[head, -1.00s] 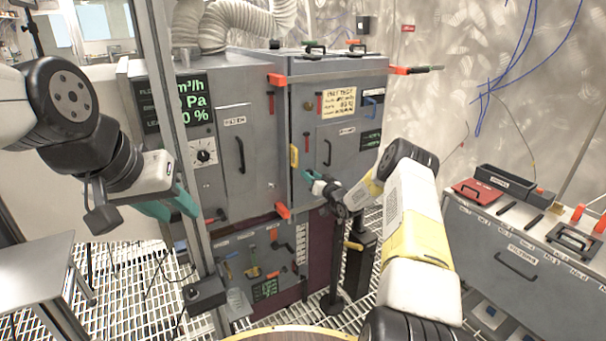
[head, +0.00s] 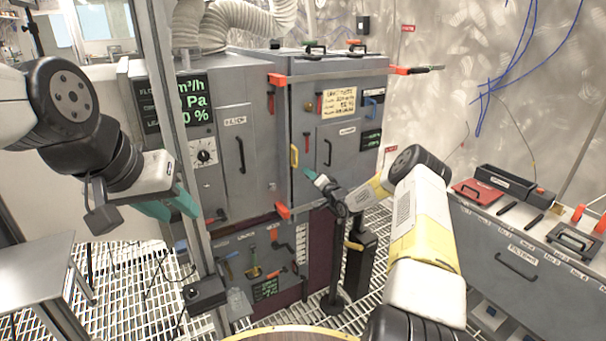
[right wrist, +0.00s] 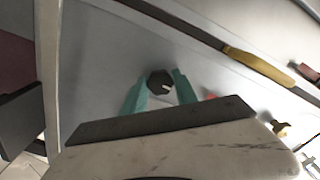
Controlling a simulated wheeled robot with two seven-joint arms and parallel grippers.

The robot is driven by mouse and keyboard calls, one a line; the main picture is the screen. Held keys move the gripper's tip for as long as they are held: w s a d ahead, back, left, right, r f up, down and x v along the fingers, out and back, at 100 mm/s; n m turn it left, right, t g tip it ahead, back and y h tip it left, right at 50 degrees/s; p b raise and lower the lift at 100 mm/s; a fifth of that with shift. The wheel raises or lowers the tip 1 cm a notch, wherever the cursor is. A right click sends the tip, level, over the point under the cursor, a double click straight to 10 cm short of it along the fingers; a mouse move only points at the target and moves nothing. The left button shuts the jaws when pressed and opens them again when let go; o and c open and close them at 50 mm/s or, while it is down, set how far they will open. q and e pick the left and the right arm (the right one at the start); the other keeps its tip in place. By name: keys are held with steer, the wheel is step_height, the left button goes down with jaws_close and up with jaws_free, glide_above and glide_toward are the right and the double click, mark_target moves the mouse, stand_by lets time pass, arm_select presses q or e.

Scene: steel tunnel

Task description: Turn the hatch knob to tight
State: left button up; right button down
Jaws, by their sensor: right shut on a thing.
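The hatch knob (right wrist: 160,82) is a small dark, many-sided knob with a pale notch on a grey panel in the right wrist view. My right gripper (right wrist: 158,80) has its teal fingers on either side of it, shut on it. In the head view my right gripper (head: 308,173) reaches the lower front of the grey cabinet (head: 345,180), and the knob cannot be made out there. My left gripper (head: 172,206) has its teal fingers apart and empty, at the left behind a metal post. Any tight mark on the hatch is not readable.
A yellow handle (head: 294,156) is on the cabinet's left edge, and a dark door handle (head: 327,152) is above my right gripper. A metal post (head: 172,120) stands before the left cabinet. A grey bench (head: 510,250) with tools is at the right.

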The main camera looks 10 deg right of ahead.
steer(key=shift+f, duration=0.15)
steer(key=c, duration=1)
jaws_free()
steer(key=shift+o, duration=0.2)
steer(key=shift+s+d, duration=0.1)
steer(key=v, duration=0.7)
steer(key=shift+s, duration=0.3)
